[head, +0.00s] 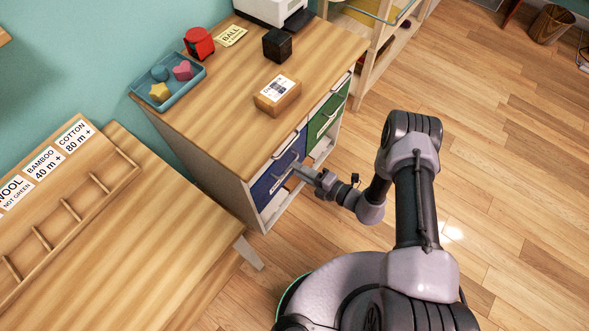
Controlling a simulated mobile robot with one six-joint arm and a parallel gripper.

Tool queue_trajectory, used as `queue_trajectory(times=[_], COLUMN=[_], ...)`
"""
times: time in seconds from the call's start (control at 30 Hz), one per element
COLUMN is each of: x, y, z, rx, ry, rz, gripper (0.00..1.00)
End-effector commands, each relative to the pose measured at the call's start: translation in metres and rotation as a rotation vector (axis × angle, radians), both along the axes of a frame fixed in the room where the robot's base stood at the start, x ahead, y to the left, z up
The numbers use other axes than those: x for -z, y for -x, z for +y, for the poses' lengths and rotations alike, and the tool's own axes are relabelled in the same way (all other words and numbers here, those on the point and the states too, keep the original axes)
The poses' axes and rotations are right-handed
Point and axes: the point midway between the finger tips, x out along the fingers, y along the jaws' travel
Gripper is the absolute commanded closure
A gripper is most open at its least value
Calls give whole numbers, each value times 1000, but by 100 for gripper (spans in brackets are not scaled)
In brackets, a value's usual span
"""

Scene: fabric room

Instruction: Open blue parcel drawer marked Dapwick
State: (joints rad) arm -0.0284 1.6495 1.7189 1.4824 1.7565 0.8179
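My gripper (298,169) is at the right part of this drawer front, by the handle. The fingertips are small and partly lost against the handle, so I cannot tell whether they are closed on it.
A green drawer (325,118) is farther right on the same cabinet. On the cabinet top (215,115) are a parcel (277,96), a dark cube (277,45), a red object (199,42) and a blue tray (196,85) of shapes. A wooden table (130,235) stands at the left. Floor at the right is clear.

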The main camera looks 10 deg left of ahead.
Motion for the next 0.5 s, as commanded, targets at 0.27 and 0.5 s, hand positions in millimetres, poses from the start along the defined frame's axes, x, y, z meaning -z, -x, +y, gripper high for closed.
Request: queue_trajectory(times=[0.27, 0.5], x=[6, 5], y=[-11, -11], z=[26, 26], rx=[0, 0], ry=[0, 0], rz=[0, 0], gripper=[70, 72])
